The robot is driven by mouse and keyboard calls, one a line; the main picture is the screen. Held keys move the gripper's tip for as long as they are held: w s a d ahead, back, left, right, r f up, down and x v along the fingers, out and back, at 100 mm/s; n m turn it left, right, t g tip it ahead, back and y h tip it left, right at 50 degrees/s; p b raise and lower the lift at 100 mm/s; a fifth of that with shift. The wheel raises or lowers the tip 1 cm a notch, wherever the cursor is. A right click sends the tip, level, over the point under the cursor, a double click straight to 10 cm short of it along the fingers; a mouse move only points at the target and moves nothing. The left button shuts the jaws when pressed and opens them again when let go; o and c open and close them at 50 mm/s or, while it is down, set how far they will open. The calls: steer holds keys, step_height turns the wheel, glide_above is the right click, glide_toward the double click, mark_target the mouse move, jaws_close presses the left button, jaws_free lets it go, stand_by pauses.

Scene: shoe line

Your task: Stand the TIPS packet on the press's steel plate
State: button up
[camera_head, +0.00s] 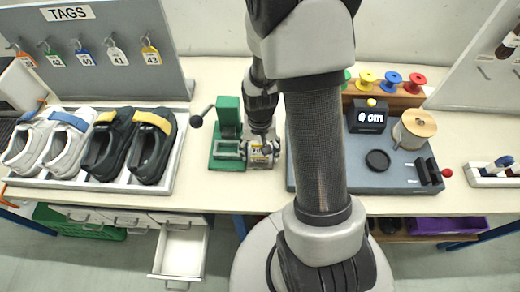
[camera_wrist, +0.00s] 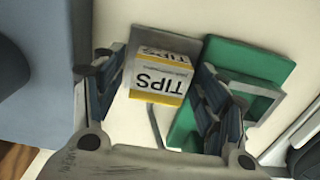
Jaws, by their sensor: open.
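The TIPS packet (camera_head: 262,158) is a small white and yellow box with black lettering. In the wrist view the packet (camera_wrist: 158,82) lies between my two open fingers, with a gap on the left side and a narrower one on the right. The right finger overlaps the green press (camera_wrist: 245,65) in that view. Whether the packet touches the table is hard to tell.
A shoe tray (camera_head: 172,170) with two pairs stands left of the press, under a tag board (camera_head: 110,70). A grey-blue board (camera_head: 395,180) with a black box and a cork-coloured roll is close on the right. A drawer (camera_head: 181,250) hangs open below the table.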

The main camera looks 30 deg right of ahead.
steer(key=s+a+r+n+t+p, duration=0.1)
steer(key=s+a+r+n+p, duration=0.15)
steer(key=r, duration=0.95)
steer(key=s+a+r+n+t+p, duration=0.1)
steer(key=a+r+p, duration=0.15)
steer(key=r, duration=1.05)
steer(key=s+a+r+n+t, duration=0.2)
steer(key=s+a+r, duration=0.3)
steer(key=s, duration=0.5)
step_height(320, 180, up, 2)
steer(key=shift+a+r+n+t+b, duration=0.1)
steer(key=shift+a+n+t+b, duration=0.25)
steer(key=shift+n, duration=0.3)
